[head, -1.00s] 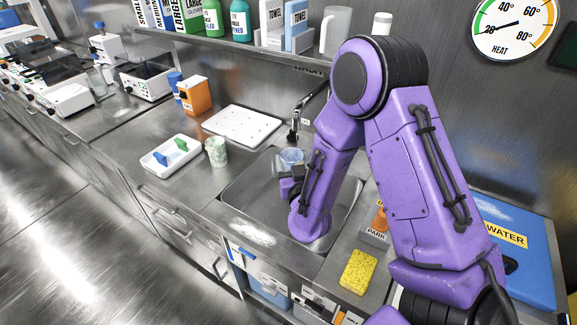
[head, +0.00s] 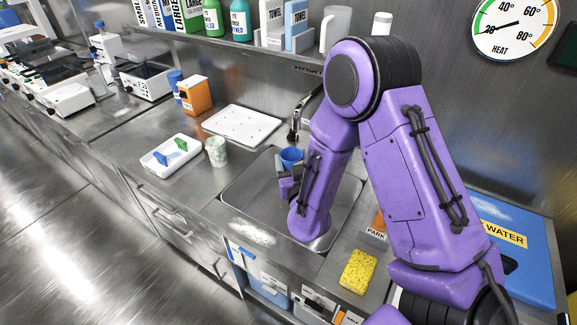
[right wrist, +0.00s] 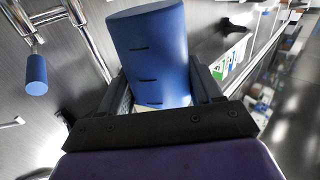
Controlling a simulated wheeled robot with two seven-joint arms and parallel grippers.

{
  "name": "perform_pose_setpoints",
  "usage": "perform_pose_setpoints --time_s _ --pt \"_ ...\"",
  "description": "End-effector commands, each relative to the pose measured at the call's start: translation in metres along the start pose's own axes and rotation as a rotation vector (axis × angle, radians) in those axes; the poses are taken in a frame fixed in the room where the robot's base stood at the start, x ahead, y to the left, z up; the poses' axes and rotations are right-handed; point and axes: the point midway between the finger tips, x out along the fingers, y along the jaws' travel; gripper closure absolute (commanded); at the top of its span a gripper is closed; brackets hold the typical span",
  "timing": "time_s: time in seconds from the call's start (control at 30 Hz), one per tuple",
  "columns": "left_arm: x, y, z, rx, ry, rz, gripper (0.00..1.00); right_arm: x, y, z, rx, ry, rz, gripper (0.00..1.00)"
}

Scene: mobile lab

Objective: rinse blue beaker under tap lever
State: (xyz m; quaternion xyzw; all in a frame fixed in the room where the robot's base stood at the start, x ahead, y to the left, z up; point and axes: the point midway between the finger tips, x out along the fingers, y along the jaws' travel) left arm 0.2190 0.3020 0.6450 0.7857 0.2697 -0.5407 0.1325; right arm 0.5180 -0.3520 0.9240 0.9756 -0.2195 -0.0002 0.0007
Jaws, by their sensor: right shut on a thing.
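The blue beaker (head: 291,155) is over the sink (head: 245,190), near the tap (head: 300,118). My right gripper (head: 289,173) is shut on the beaker; my purple forearm hides part of the gripper. In the right wrist view, the beaker (right wrist: 150,45) stands between the two dark fingers of my right gripper (right wrist: 157,85), with dark marks on its side. A metal tube with a blue-ended lever (right wrist: 36,75) shows to its left there, apart from the beaker. No clear water stream shows. My left gripper is out of view.
A white drying board (head: 241,125), a pale cup (head: 216,152) and a white tray (head: 157,165) stand left of the sink. A yellow sponge (head: 358,271) lies at the front right. A shelf (head: 215,42) with bottles runs above.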

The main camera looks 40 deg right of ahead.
Motion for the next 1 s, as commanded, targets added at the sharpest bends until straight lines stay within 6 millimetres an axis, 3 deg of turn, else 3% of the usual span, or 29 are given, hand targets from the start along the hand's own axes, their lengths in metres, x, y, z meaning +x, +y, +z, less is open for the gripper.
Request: perform_pose_setpoints --time_s 0.27,1.0 --pt "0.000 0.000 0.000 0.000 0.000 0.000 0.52 -0.002 -0.001 0.000 0.000 0.001 -0.001 0.65" --pt "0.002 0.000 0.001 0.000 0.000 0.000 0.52 -0.042 -0.055 -0.001 0.000 0.001 -0.001 0.65"
